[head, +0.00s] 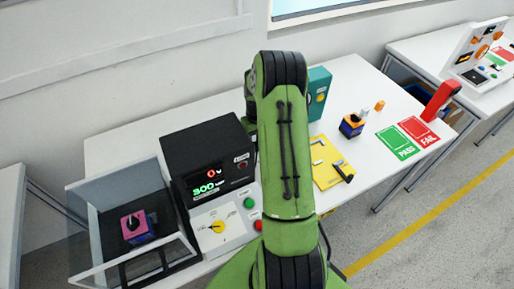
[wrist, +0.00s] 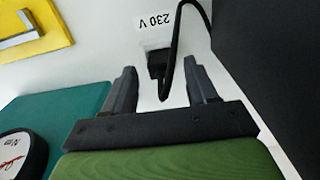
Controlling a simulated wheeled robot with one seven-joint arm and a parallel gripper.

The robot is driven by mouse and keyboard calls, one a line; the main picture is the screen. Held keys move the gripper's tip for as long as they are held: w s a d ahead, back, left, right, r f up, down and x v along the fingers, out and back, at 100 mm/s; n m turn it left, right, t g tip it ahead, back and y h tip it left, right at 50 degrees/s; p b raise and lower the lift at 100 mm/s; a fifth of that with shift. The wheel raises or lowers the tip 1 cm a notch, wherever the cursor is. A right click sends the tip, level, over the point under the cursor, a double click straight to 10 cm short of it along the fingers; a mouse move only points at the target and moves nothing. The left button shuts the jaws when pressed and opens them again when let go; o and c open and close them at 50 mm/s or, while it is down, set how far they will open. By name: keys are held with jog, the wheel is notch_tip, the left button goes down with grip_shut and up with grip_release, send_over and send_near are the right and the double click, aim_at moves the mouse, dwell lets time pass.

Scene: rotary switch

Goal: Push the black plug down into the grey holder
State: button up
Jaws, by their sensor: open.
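In the wrist view the black plug (wrist: 157,62) sits at the pale grey holder (wrist: 152,46), with its black cable looping up and away. I cannot tell how deep it sits. My gripper (wrist: 159,68) is open, with one dark finger on each side of the plug and a visible gap to each. It appears not to hold the plug. A "230 V" label (wrist: 154,22) lies beside the holder, upside down in this view. In the head view my green arm hides the plug, holder and gripper.
A black power unit (head: 208,155) and a clear-walled enclosure (head: 85,200) with a pink switch block (head: 137,226) stand at left. A teal box (head: 319,92) and yellow board (head: 327,160) are right of my arm. The front right tabletop holds green and red cards (head: 398,142).

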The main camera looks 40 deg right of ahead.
jog(key=shift+f, duration=0.25)
jog(key=shift+r, duration=0.1)
jog(key=shift+c, duration=0.3)
grip_shut()
